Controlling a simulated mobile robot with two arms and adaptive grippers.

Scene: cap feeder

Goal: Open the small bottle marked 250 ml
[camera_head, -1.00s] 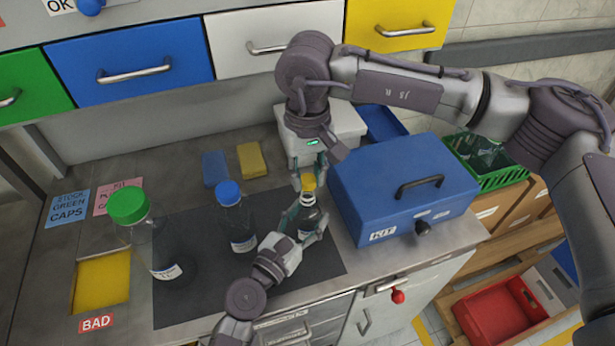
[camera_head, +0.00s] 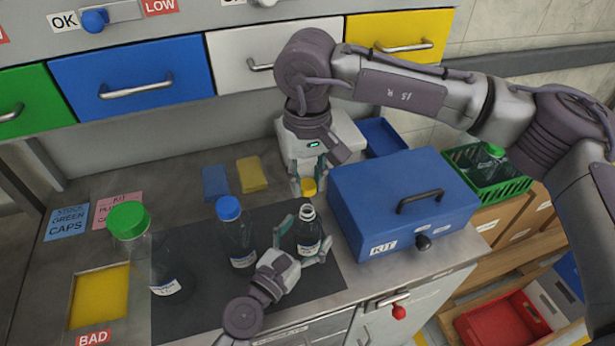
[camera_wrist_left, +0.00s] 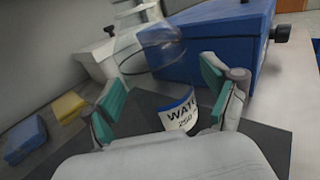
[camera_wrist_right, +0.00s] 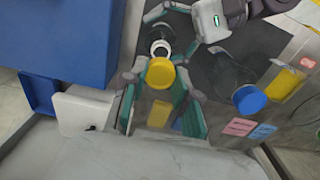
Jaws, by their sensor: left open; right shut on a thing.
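The right wrist view shows the cap (camera_wrist_right: 160,73) between the fingertips, near the open neck (camera_wrist_right: 161,48).
A blue-capped bottle (camera_head: 233,235) stands left of the small bottle, and a larger green-capped bottle (camera_head: 160,265) further left. A blue kit box (camera_head: 365,200) stands close on the right. Blue (camera_head: 215,183) and yellow (camera_head: 251,175) blocks lie behind the mat.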

